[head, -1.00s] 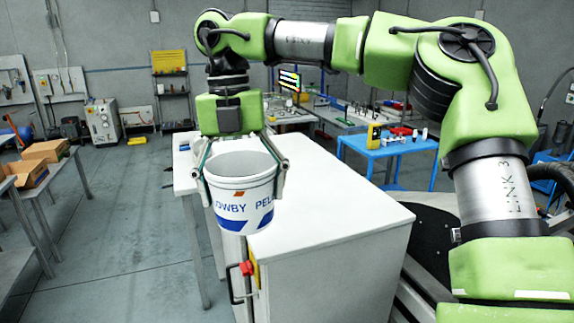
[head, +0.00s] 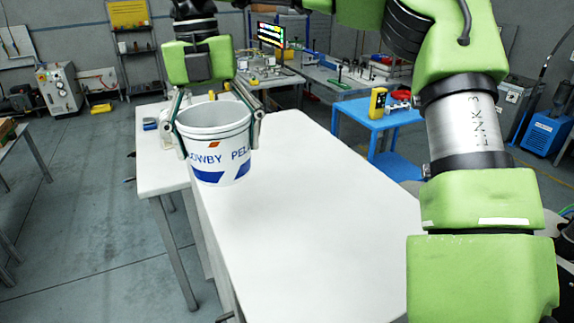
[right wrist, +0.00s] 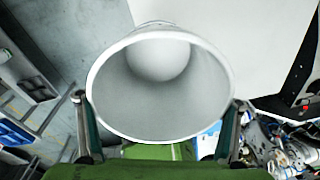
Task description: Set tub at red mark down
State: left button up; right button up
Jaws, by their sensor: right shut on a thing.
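The tub (head: 222,160) is a white bucket with blue lettering and blue patches, upright in the head view. My right gripper (head: 216,126) is shut on it, one finger on each side near the rim. In the right wrist view the tub (right wrist: 160,125) is open and looks empty, between the two fingers (right wrist: 160,122). No red mark shows in either current view. My left gripper is not in view.
A second white table (head: 160,180) adjoins on the left, with small items at its back. A blue table (head: 372,112) with a yellow device (head: 377,102) stands behind right. The white worktop right of the tub is clear.

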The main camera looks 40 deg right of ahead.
aim_at(244, 146)
jog(key=s+d, duration=0.1)
jog(key=d, duration=0.1)
jog(key=s+d+f, duration=0.1)
jog(key=shift+d+f, duration=0.15)
jog(key=shift+d, duration=0.2)
jog(key=d+f+p, duration=0.1)
jog(key=d+f, duration=0.2)
jog(key=s+d+f+p, duration=0.1)
jog(key=d+f+p, duration=0.1)
jog(key=d+f, duration=0.1)
jog(key=d+f+p, duration=0.1)
jog(key=d+f, duration=0.2)
jog(key=f, duration=0.1)
jog(key=shift+s+d+f, duration=0.25)
jog(key=shift+s+d, duration=0.05)
jog(key=shift+f, duration=0.45)
jog(key=o, duration=0.7)
jog(key=shift+s, duration=0.1)
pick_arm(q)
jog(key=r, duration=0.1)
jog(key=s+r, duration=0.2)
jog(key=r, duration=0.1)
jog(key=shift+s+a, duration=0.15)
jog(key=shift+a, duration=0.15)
pick_arm(e)
jog(key=o, duration=0.4)
jog(key=shift+c, duration=0.2)
